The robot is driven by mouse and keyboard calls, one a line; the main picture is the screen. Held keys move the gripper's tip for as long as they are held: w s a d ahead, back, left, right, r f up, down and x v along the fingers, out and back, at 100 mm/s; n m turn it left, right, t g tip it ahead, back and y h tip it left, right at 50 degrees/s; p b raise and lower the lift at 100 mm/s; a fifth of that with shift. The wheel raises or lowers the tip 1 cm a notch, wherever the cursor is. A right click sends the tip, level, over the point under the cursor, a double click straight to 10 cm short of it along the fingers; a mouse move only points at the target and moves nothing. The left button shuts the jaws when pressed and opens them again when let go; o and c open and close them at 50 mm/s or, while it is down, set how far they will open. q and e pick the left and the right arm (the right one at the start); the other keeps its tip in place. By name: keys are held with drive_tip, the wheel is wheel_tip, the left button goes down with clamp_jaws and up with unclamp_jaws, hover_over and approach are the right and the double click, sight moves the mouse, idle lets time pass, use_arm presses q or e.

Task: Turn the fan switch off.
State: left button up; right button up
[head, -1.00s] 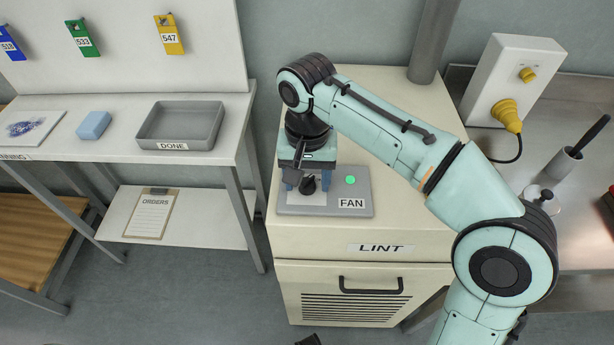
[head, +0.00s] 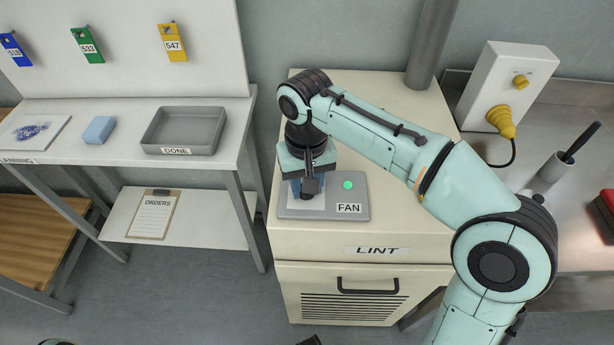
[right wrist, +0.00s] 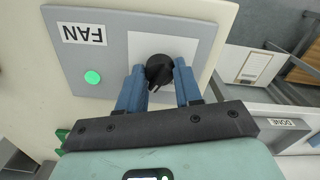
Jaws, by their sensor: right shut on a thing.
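The fan switch is a black rotary knob (right wrist: 159,70) on a white square of a grey panel (head: 350,208) marked FAN, on top of the cream LINT cabinet (head: 420,232). A round green lamp (head: 348,185) glows on the panel; it also shows in the right wrist view (right wrist: 92,77). My right gripper (right wrist: 160,84) points down at the panel and is shut on the knob, one blue finger on each side. In the head view the gripper (head: 308,187) and wrist mostly hide the knob. My left gripper is not in view.
To the right, a box with a yellow plug (head: 500,121) stands on a metal counter.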

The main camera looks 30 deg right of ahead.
drive_tip(key=n+p, duration=0.2)
drive_tip(key=n, duration=0.1)
drive_tip(key=shift+r+n, duration=0.15)
drive_tip(key=shift+n, duration=0.25)
drive_tip(key=n+p, duration=0.3)
drive_tip(key=n, duration=0.2)
use_arm(q)
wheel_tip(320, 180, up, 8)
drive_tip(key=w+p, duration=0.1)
drive_tip(key=p, duration=0.1)
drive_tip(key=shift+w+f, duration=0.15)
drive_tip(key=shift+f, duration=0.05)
use_arm(e)
drive_tip(key=n, duration=0.5)
drive_tip(key=shift+n, duration=0.5)
drive_tip(key=o, duration=1)
drive_tip(key=shift+o, duration=0.2)
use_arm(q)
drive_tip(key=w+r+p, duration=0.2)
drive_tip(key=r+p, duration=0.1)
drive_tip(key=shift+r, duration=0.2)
use_arm(e)
wheel_tip(320, 180, up, 13)
